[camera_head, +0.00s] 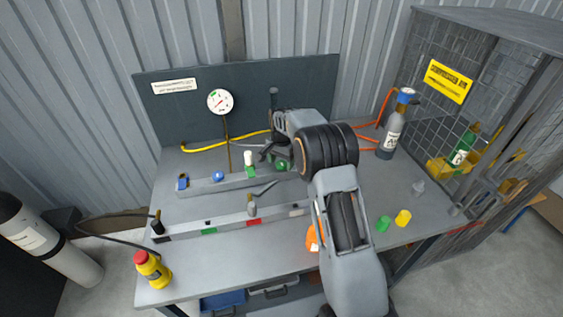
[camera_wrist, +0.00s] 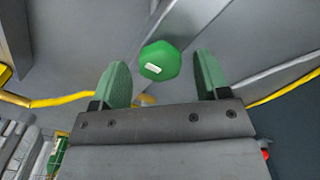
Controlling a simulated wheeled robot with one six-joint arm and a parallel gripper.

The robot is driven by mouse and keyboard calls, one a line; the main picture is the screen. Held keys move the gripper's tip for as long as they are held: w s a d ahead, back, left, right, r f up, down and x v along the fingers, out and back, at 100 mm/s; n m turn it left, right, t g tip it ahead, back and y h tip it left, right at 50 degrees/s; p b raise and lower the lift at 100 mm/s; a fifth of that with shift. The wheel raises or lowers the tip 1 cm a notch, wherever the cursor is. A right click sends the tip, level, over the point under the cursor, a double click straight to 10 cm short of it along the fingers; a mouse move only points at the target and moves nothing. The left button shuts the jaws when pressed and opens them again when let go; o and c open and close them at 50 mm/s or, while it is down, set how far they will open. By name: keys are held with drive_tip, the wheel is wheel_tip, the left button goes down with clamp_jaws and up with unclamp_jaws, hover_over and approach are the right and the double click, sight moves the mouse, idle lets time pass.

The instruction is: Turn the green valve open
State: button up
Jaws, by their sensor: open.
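The green valve (camera_wrist: 160,61) is a rounded green knob with a small white mark on its face. In the wrist view it sits between and just beyond the two green fingertips of my gripper (camera_wrist: 160,80). The jaws are open, with a gap on each side of the knob. In the head view the green valve (camera_head: 282,165) shows on the bench's rear rail, close to my gripper (camera_head: 270,153) and partly covered by it.
A gauge (camera_head: 220,101) is on the back panel. A grey cylinder (camera_head: 392,130) stands at the right by a mesh cage (camera_head: 470,110). A yellow bottle with a red cap (camera_head: 152,269) is at front left. Small green (camera_head: 383,224) and yellow (camera_head: 403,217) pieces lie right of my arm.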

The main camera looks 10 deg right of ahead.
drive_tip(key=shift+f, duration=0.35)
drive_tip(key=c, duration=0.9)
drive_tip(key=shift+c, duration=0.2)
